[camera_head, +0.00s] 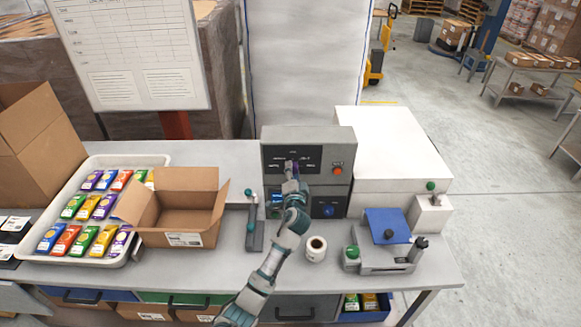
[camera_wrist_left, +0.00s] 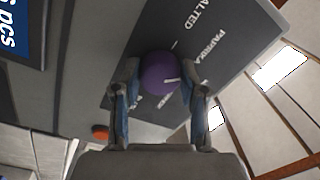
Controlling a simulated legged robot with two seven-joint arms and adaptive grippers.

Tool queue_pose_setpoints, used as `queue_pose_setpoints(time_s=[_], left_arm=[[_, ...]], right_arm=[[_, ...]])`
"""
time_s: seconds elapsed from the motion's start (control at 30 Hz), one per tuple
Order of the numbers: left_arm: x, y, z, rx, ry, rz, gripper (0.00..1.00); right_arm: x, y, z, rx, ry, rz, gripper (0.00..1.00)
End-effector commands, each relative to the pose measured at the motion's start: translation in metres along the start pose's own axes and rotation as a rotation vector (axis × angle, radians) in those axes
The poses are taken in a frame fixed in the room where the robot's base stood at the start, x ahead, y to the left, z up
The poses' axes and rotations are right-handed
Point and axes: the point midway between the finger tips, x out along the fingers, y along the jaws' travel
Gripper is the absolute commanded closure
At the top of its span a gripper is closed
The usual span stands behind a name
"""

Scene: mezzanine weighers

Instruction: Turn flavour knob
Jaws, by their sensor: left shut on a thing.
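The flavour knob is a round purple knob (camera_wrist_left: 160,74) with a white pointer line, on a dark panel (camera_wrist_left: 215,50) lettered with flavour names. In the wrist view the words "PAPRIKA" and a cut-off "ALTED" can be read beside it. In the head view the panel is on the front of a grey control box (camera_head: 338,143). My left gripper (camera_head: 291,170) reaches up to the panel and partly hides the knob there. In the wrist view my left gripper (camera_wrist_left: 161,82) is shut on the knob, one finger on each side. My right gripper is in neither view.
An orange button (camera_head: 337,170) sits right of the knob. An open cardboard box (camera_head: 190,237) and a white tray (camera_head: 88,262) of coloured packets stand left. A label roll (camera_head: 316,247) and a blue-topped device (camera_head: 388,226) stand right of my arm.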

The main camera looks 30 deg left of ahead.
Motion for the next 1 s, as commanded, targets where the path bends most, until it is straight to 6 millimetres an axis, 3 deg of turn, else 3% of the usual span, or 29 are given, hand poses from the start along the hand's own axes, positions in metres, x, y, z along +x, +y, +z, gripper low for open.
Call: queue_pose_setpoints(time_s=[0.03, 0.5, 1.0], left_arm=[[-0.002, -0.001, -0.007, 0.043, 0.015, 0.002, 0.93], [-0.003, 0.004, -0.006, 0.458, 0.036, 0.001, 0.93], [-0.003, 0.011, -0.003, 0.673, 0.044, 0.005, 0.93]], right_arm=[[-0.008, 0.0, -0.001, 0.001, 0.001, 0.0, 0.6], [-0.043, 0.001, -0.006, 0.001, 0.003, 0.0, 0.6], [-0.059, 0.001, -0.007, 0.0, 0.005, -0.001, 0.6]])
